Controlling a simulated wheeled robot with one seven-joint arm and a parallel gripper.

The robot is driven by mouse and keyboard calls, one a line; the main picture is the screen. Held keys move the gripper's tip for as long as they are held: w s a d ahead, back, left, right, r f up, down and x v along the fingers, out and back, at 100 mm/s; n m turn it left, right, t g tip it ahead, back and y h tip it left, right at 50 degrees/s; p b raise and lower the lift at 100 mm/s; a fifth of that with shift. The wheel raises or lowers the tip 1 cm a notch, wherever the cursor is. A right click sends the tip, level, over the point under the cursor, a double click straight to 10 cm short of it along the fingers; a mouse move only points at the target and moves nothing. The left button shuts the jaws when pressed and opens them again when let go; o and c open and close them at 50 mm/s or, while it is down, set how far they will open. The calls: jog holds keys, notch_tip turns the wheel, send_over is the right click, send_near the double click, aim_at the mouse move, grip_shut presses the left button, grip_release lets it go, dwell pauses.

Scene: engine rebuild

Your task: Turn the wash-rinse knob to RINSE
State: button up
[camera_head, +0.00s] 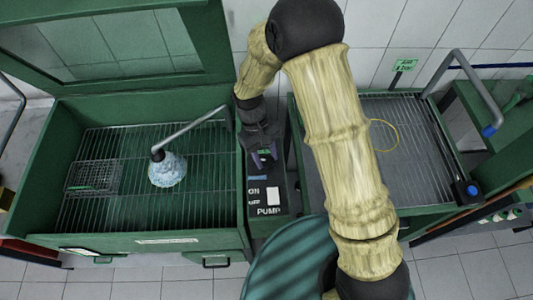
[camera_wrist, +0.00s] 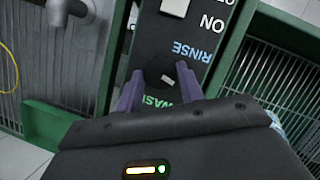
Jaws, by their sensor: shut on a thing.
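The wash-rinse knob (camera_wrist: 158,71) is a dark round knob with a small white mark, on the dark control panel (camera_wrist: 178,28). In the wrist view the blue RINSE label (camera_wrist: 192,51) is above and right of it, and the green WASH label (camera_wrist: 160,100) is below, partly hidden. My gripper (camera_wrist: 160,80) has its two purple fingers on either side of the knob and is shut on it. Which label the mark points to is unclear. In the head view my gripper (camera_head: 264,156) is over the panel, hiding the knob.
A white PUMP switch (camera_head: 273,195) with ON and OFF labels sits in front of the knob. A green wash basin (camera_head: 150,241) with a grate, a wire basket (camera_head: 93,178) and a spout (camera_head: 195,130) over foam is at left.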

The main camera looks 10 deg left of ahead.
jog(key=n, duration=0.1)
jog(key=n+t, duration=0.1)
jog(key=n, duration=0.1)
jog(key=shift+a+r+n+h, duration=0.1)
jog(key=shift+a+n+h, duration=0.1)
jog(key=shift+n+h, duration=0.15)
jog(key=shift+s+n+t+h, duration=0.1)
jog(key=shift+n+t+h, duration=0.15)
jog(key=shift+n+t, duration=0.95)
jog(key=shift+n+g, duration=0.4)
jog(key=shift+n, duration=0.15)
jog(key=o, duration=1)
jog(key=b+v, duration=0.2)
jog(key=v, duration=1.5)
jog(key=shift+r, duration=0.15)
